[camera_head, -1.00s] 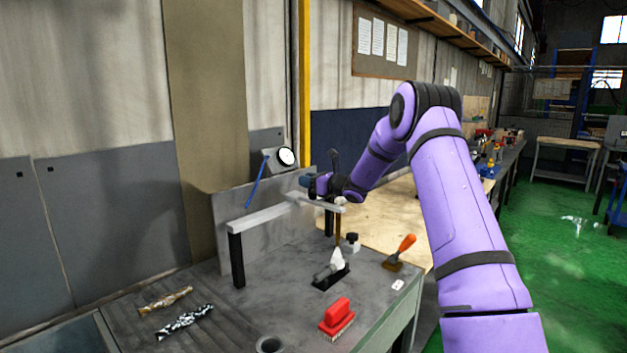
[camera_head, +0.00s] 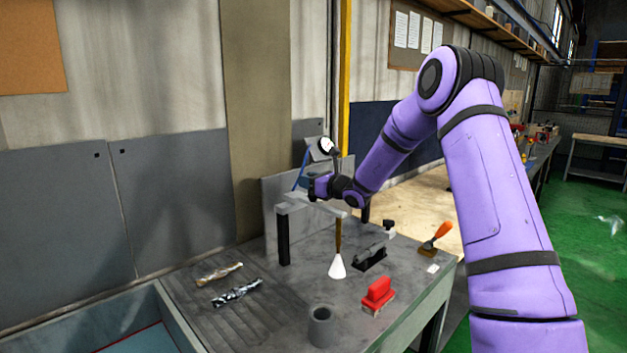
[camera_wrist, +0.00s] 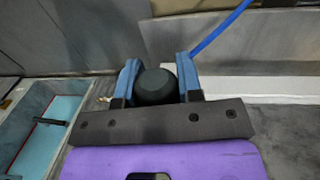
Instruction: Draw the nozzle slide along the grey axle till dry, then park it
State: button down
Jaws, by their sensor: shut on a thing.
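A pale beam (camera_head: 297,200) stands on dark posts above the bench. A nozzle with a brown stem (camera_head: 338,236) and white cone (camera_head: 337,268) hangs below it, pointing down over the bench. A grey piece on a dark block (camera_head: 370,257), which may be the grey axle, lies right of the cone; the cone appears clear of it. My gripper (camera_head: 318,186) is at the beam. In the wrist view its blue fingers (camera_wrist: 157,82) are shut on a dark round knob (camera_wrist: 156,88). The knob's link to the nozzle is hidden, and wetness is too small to tell.
Two rags (camera_head: 236,291) lie at the left. A round dial (camera_head: 327,145) and back plate (camera_head: 274,192) stand behind the beam. A blue-floored tray (camera_wrist: 40,125) is left.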

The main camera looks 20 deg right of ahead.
jog(key=shift+a+f, duration=0.15)
jog(key=shift+a, duration=0.15)
jog(key=c, duration=0.8)
grip_release()
jog(key=shift+s, duration=0.1)
jog(key=shift+d, duration=0.1)
jog(key=shift+s+d, duration=0.15)
jog(key=shift+s, duration=0.1)
jog(key=v, duration=1)
jog(key=shift+s, duration=0.1)
